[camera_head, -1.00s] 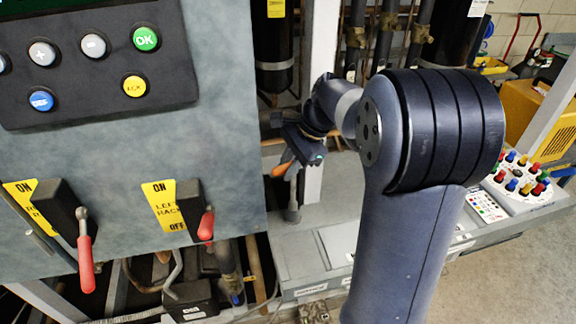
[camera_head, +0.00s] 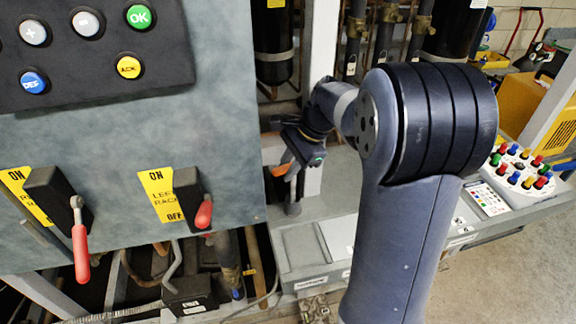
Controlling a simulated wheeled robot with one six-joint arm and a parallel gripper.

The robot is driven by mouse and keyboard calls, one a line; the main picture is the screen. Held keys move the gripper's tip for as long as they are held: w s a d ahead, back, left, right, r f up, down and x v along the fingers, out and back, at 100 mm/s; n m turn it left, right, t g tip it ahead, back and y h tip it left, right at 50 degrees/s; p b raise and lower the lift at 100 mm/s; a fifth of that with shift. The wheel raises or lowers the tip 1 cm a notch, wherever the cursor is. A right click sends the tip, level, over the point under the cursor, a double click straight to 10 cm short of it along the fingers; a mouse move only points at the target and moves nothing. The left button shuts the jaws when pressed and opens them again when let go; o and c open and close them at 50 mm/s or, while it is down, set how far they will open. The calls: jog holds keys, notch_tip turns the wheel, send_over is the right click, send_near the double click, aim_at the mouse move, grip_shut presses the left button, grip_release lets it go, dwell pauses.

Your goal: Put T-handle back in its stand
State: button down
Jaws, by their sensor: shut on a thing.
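My gripper (camera_head: 302,153) is right of the grey panel, low over the bench, seen from behind and partly covered by my own arm. It is shut on the T-handle, of which an orange-brown grip end (camera_head: 284,168) shows just below the jaws. A slim grey upright (camera_head: 293,188) stands under the gripper and ends in a round grey foot (camera_head: 292,209) on the bench; this looks like the stand. The rest of the T-handle is hidden. I cannot tell whether its shaft is inside the stand or only in front of it.
The grey panel (camera_head: 110,130) with buttons and red-handled switches (camera_head: 81,250) is close on the left. A pale post (camera_head: 321,100) rises behind the gripper. The bench (camera_head: 300,250) carries a button box (camera_head: 522,170) at right. Pipes and cylinders stand behind.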

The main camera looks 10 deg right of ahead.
jog(key=shift+f, duration=0.3)
dwell(0.5)
jog(key=c, duration=1.2)
grip_release()
jog(key=shift+c, duration=0.2)
notch_tip(320, 180, up, 10)
jog(key=shift+r+b, duration=0.1)
jog(key=shift+b, duration=0.45)
jog(key=shift+f, duration=0.2)
notch_tip(320, 180, down, 10)
jog(key=shift+r+p, duration=0.1)
jog(key=shift+p, duration=0.5)
jog(key=shift+r, duration=0.25)
jog(key=shift+r, duration=0.1)
